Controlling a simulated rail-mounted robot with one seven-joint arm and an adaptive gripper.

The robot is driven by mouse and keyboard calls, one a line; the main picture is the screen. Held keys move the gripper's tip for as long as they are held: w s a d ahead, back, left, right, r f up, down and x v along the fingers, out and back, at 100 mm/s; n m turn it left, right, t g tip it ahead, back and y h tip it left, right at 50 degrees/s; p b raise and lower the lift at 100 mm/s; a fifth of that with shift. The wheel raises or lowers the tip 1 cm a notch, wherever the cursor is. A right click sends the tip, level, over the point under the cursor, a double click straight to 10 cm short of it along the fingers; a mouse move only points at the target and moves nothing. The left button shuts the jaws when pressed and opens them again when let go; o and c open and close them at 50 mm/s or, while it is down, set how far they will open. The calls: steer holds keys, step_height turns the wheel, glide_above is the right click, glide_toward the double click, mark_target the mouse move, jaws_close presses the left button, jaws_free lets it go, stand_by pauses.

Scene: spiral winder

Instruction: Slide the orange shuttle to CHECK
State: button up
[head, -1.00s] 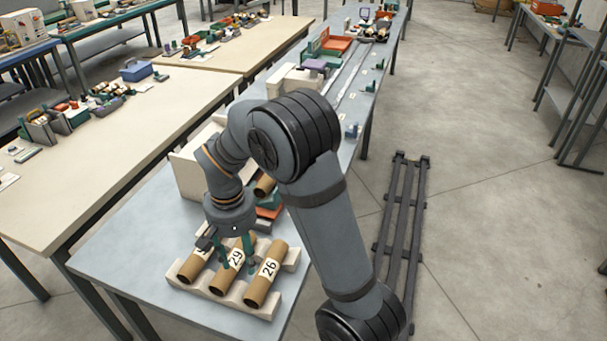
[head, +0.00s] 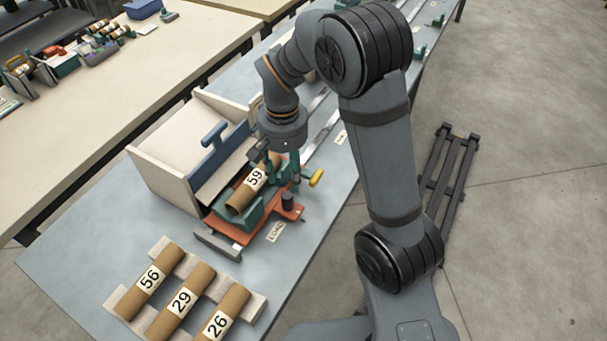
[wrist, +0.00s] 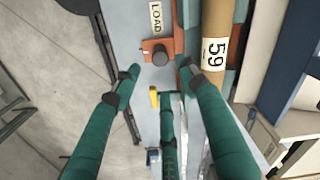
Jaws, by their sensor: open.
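The orange shuttle (head: 233,229) sits by the LOAD label (head: 275,232) at the near end of the rail. It carries a brown tube marked 59 (head: 243,197) in a teal cradle and has an upright dark knob (head: 288,200) on its right side. My gripper (head: 284,174) is open just beyond the knob in the head view. In the wrist view my gripper (wrist: 158,72) has its green fingers spread, with the knob (wrist: 161,57) close to the gap between their tips; contact cannot be told. The CHECK mark is not readable.
A cream housing (head: 185,150) with a blue handle stands left of the shuttle. A yellow-ended lever (head: 316,178) is close right of my fingers. A rack (head: 253,308) holds tubes 56, 29 and 26 in front. Rails (head: 322,100) run away behind my gripper.

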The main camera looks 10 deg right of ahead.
mark_target(287, 195)
steer(key=shift+f, duration=0.3)
step_height(287, 195, down, 10)
steer(key=shift+s+a+r, duration=0.1)
steer(key=shift+s+r, duration=0.05)
steer(key=shift+r, duration=0.05)
steer(key=shift+c, duration=0.9)
jaws_close()
